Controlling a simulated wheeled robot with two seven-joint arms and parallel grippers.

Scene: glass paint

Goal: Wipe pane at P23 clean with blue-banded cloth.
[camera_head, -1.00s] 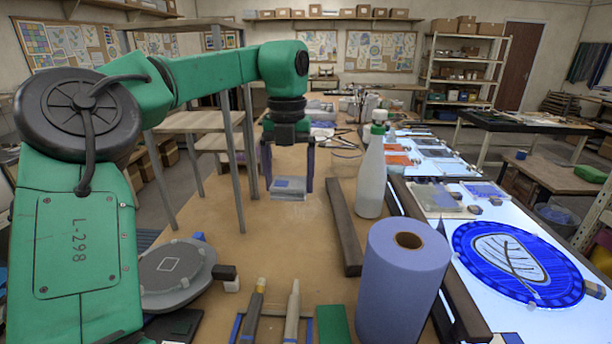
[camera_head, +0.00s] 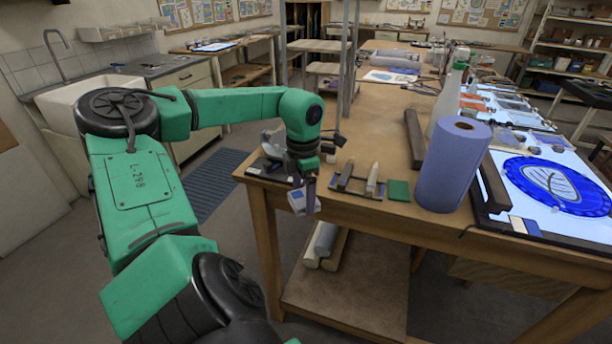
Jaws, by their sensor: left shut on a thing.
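My left gripper (camera_head: 305,198) is shut on a folded pale cloth (camera_head: 298,204) with a blue patch, which hangs between the fingers. The gripper holds it just off the near left corner of the wooden workbench (camera_head: 372,135). A round blue pane with a white leaf (camera_head: 550,183) lies on the lit panel at the right, far from the gripper. No P23 label can be read, so I cannot tell which pane is P23. My right gripper is not in view.
A blue paper roll (camera_head: 451,170) and a spray bottle (camera_head: 448,100) stand between the gripper and the lit panel. A dark bar (camera_head: 414,138) lies beside them. Tools in a rack (camera_head: 357,182) and a green block (camera_head: 399,190) sit near the front edge. Floor is clear at the left.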

